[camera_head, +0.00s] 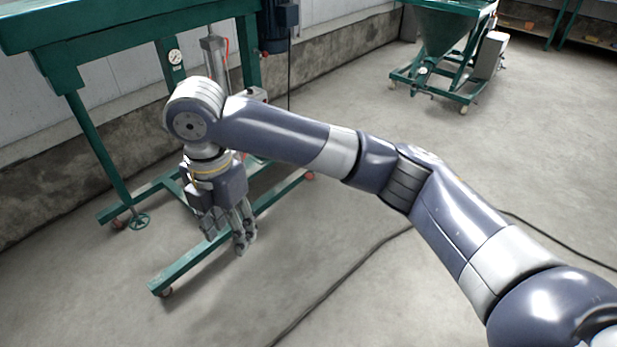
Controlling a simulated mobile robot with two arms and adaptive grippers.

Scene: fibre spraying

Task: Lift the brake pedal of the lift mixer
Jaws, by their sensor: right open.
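The lift mixer (130,40) is the green steel frame at the left, standing on low wheeled legs. A small green ring-shaped part (140,221) sits beside the caster at its left leg; I cannot tell whether it is a brake pedal. My right gripper (228,239) points down with open, empty fingers over the front leg (186,268) of the frame. It hides part of that leg. No brake pedal shows clearly near the fingers, and I cannot tell whether they touch the leg. My left gripper is not in view.
A black cable (335,287) runs across the concrete floor below my right arm. A green hopper on a wheeled frame (448,40) stands at the back right. A low wall (40,180) runs behind the mixer. The floor at the right is mostly clear.

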